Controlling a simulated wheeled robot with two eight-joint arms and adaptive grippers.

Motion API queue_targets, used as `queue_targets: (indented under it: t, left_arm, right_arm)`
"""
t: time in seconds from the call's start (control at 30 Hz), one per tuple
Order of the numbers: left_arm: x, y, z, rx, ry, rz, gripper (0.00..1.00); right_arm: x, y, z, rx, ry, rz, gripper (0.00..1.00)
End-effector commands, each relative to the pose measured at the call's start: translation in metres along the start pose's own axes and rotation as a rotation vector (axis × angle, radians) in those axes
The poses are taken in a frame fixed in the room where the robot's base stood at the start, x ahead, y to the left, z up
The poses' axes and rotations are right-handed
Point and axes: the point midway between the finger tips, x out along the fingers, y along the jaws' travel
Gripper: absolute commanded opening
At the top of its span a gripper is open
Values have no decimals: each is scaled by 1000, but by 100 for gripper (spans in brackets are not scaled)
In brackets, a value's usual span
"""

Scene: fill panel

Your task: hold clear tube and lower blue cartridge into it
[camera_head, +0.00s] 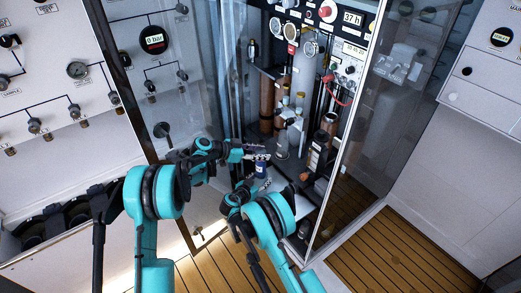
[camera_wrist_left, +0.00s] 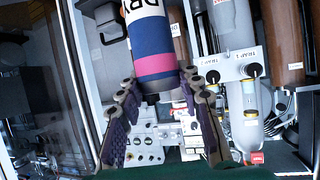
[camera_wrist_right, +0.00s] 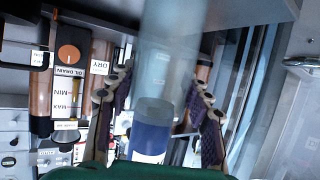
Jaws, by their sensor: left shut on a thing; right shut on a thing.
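The blue cartridge (camera_head: 261,168) shows between my two grippers in the head view. In the left wrist view the cartridge (camera_wrist_left: 155,45) has a white lettered label, a blue body and a pink band near one end. My left gripper (camera_wrist_left: 158,80) is shut on it, one finger on each side. In the right wrist view my right gripper (camera_wrist_right: 160,84) is shut on the clear tube (camera_wrist_right: 172,40). A blue and white cylinder, apparently the cartridge (camera_wrist_right: 152,135), lines up with the tube's lower end there. I cannot tell whether it is inside or beyond the tube.
An open cabinet with brown and grey columns (camera_head: 268,105), gauges and a red hose (camera_head: 337,92) stands behind my grippers. Glass panels (camera_head: 345,170) flank it. Slatted wood floor (camera_head: 400,255) shows at lower right.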

Motion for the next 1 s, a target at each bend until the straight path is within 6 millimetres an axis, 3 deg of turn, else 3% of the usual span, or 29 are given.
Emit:
queue_targets:
  t: [0.5,1.0]
  left_arm:
    - [13,0,28,0,1,0,0]
    - [16,0,34,0,1,0,0]
  right_arm:
    - [0,0,0,0,-1,0,22]
    - [0,0,0,0,-1,0,22]
